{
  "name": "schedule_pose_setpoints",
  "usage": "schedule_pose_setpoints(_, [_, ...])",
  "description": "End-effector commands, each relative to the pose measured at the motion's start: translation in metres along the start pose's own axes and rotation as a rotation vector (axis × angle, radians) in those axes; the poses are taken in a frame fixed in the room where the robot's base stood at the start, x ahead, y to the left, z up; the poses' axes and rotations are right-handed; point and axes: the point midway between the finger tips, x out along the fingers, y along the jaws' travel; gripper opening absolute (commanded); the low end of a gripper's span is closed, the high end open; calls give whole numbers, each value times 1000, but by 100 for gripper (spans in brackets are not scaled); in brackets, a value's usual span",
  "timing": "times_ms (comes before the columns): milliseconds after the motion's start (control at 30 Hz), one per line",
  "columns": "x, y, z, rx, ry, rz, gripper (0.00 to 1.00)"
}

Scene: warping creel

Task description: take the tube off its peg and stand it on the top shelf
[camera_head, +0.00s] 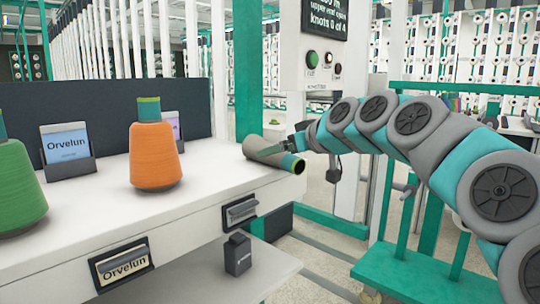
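A grey cone-shaped tube (262,149) with a teal and green band at its narrow end is at the right end of the white top shelf (205,172). It lies on its side, narrow open end toward the lower right; I cannot tell whether it touches the shelf. My gripper (290,146) is at the tube's upper right side, against it or just in front of it. The fingers are small and dark here, so their grip on the tube is unclear. I cannot make out a peg at the tube.
An orange yarn cone (155,158) and a green yarn cone (15,190) stand on the top shelf, with label cards behind them. Bare shelf lies between the orange cone and the tube. A small black box (238,256) stands on the lower shelf. A control panel (322,62) rises behind.

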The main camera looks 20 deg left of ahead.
Motion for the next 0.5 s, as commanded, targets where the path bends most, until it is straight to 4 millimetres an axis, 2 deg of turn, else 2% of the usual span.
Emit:
schedule_pose_setpoints(300, [40, 3, 2, 0, -1, -1, 100])
schedule_pose_setpoints(500, [48, 3, 2, 0, -1, -1, 100])
